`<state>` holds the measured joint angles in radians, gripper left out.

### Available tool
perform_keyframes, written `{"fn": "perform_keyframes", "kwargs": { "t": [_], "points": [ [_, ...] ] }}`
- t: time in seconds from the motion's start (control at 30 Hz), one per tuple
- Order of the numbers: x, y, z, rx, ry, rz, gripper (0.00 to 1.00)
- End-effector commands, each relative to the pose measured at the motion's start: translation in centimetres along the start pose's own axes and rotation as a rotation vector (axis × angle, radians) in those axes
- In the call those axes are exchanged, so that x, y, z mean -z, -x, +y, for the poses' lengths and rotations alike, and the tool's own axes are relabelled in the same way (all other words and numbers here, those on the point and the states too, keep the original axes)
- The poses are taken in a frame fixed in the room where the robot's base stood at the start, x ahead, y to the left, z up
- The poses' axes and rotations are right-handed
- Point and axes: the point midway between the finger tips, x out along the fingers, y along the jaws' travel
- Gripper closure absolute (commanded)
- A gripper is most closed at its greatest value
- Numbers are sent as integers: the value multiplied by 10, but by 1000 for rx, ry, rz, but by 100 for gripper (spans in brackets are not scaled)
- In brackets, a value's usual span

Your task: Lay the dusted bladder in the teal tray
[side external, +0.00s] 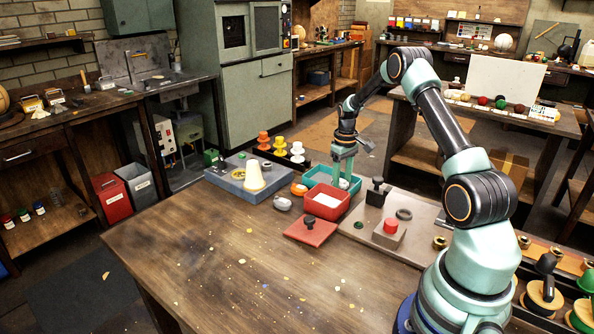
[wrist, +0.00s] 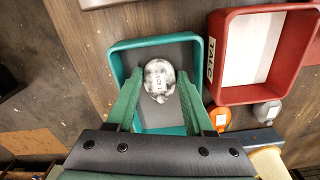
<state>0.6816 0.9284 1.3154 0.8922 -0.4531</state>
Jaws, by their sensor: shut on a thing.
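The dusted bladder (wrist: 159,76), a pale, mottled grey-white oval with a small neck, is between the tips of my gripper (wrist: 160,88) in the wrist view. My gripper is shut on it. The teal tray (wrist: 122,62) lies beneath, and the bladder appears inside its outline. In the side view my gripper (side external: 343,182) points down into the teal tray (side external: 316,174), its fingertips at about rim level or lower.
The red talc tray (wrist: 217,57) with white powder stands close beside the teal tray. An orange bladder (wrist: 220,117) and a grey one (wrist: 268,113) lie nearby. A blue-grey tray (side external: 226,178) holds a cream cone (side external: 254,177). The front of the table (side external: 220,255) is mostly clear.

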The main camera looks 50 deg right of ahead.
Motion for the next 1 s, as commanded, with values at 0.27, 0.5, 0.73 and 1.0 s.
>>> {"fn": "perform_keyframes", "kwargs": {
  "t": [0.27,0.5,0.73,1.0],
  "points": [
    [0,-1,0,-1,0,1,100],
    [0,-2,0,-1,0,1,35],
    [1,2,0,-1,0,2,35],
    [2,43,0,-3,0,6,35]
  ]
}}
